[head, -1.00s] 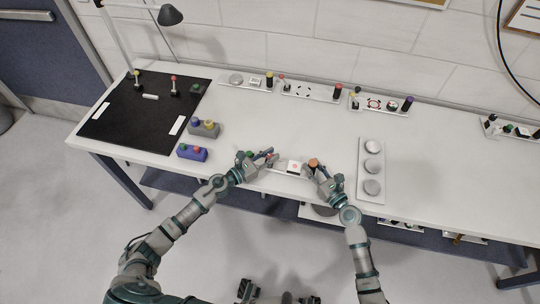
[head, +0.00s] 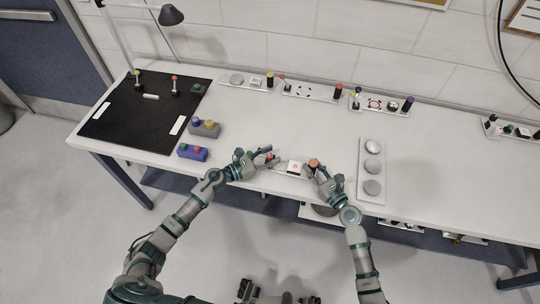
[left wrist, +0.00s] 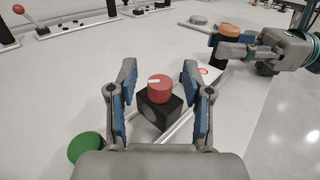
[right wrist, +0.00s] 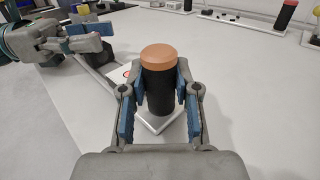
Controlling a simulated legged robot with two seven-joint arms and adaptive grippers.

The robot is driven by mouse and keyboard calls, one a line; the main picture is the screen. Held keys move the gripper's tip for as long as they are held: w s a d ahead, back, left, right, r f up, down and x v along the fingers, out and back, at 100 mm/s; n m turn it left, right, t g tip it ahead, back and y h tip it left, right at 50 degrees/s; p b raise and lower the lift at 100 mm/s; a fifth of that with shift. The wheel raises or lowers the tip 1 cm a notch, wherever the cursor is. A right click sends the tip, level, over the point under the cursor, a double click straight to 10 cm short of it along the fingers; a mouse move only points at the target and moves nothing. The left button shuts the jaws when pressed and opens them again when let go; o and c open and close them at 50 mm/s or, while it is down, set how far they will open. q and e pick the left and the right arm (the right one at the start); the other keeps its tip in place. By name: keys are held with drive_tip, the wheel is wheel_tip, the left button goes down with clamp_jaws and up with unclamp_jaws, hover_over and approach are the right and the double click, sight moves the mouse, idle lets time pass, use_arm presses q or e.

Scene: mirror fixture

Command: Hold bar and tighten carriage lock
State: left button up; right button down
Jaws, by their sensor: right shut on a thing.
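A pale bar (right wrist: 98,72) lies along the front of the table, with a white block marked with a red ring (head: 294,167). At its right end stands a black post with an orange cap (right wrist: 162,57). My right gripper (head: 314,166) is shut on this post, one finger on each side, as the right wrist view shows. A red knob with a white mark (left wrist: 160,89) sits on a black carriage block (left wrist: 158,112) in the left wrist view. My left gripper (left wrist: 160,78) is open, its fingers on either side of the knob with gaps. A green cap (left wrist: 85,147) is partly hidden by it.
A black mat (head: 145,110) and two button boxes, grey (head: 204,128) and purple (head: 192,153), are to the left. A plate with three round discs (head: 372,170) is to the right. Fixtures with levers and posts (head: 310,92) line the back. The middle table is clear.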

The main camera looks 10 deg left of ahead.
use_arm(q)
drive_tip(key=v, duration=1.2)
drive_tip(key=shift+f, duration=0.1)
drive_tip(key=d+r+m+g, duration=0.1)
drive_tip(key=d+g, duration=0.1)
drive_tip(key=d, duration=0.2)
drive_tip(key=w+d+r+m+g+h, duration=0.1)
drive_tip(key=d+g, duration=0.2)
drive_tip(key=d, duration=0.1)
drive_tip(key=d+r+m+g+h, duration=0.1)
drive_tip(key=d+g, duration=0.2)
drive_tip(key=d, duration=0.2)
drive_tip(key=shift+w, duration=0.35)
drive_tip(key=d+g+y, duration=0.2)
drive_tip(key=g, duration=0.1)
drive_tip(key=d+r+g+y, duration=0.1)
drive_tip(key=d+g+y, duration=0.1)
drive_tip(key=shift+w+d+r, duration=0.1)
drive_tip(key=shift+w, duration=0.25)
drive_tip(key=w+a+r+n+y, duration=0.3)
drive_tip(key=y, duration=0.4)
drive_tip(key=n+t+y, duration=0.1)
drive_tip(key=n+y, duration=0.3)
approach(270, 155)
wheel_tip(270, 155, down, 9)
drive_tip(key=shift+d+f, duration=0.1)
drive_tip(key=shift+d, duration=0.05)
